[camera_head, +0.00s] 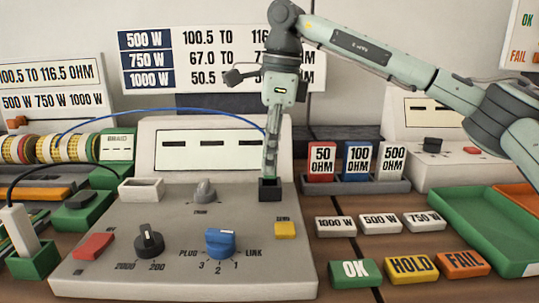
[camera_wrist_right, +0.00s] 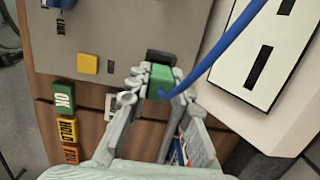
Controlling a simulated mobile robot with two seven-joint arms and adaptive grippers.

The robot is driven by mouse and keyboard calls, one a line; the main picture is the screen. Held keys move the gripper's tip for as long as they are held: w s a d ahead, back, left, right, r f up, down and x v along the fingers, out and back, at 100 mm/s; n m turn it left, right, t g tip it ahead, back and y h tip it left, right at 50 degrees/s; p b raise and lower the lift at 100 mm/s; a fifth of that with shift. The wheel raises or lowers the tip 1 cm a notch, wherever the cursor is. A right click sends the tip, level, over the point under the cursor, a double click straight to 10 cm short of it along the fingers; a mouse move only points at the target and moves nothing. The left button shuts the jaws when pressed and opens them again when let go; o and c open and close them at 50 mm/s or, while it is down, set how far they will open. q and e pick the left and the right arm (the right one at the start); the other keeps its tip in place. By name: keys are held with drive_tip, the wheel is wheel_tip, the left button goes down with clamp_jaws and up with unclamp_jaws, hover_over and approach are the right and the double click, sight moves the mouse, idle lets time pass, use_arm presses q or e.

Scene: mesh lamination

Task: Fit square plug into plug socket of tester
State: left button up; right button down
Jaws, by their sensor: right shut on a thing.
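The grey tester (camera_head: 130,210) stands in the middle of the head view, with knobs, buttons and a raised display panel at its back. A black plug socket (camera_head: 270,190) rises from its right back area; it also shows in the right wrist view (camera_wrist_right: 159,56). My right gripper (camera_head: 270,172) points down at this socket. It is shut on a green square plug (camera_wrist_right: 161,75) with a blue cable (camera_wrist_right: 225,40). The plug is at the socket's near edge in the wrist view; how deep it sits I cannot tell. In the head view the fingers hide the plug. My left gripper is not in view.
A white box-shaped socket (camera_head: 142,189) stands on the tester's left. Red, blue and white ohm blocks (camera_head: 357,162) stand in a grey rack at right. Wattage tiles, OK, HOLD and FAIL blocks (camera_head: 411,269) and a green tray (camera_head: 480,225) lie to the right.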

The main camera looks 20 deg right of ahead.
drive_tip(key=shift+f+b, duration=0.7)
drive_tip(key=shift+f, duration=0.55)
drive_tip(key=c, duration=1.3)
unclamp_jaws()
drive_tip(key=r, duration=0.4)
drive_tip(key=d+r, duration=0.1)
drive_tip(key=r, duration=0.7)
drive_tip(key=shift+s+d, duration=0.2)
drive_tip(key=shift+f, duration=0.15)
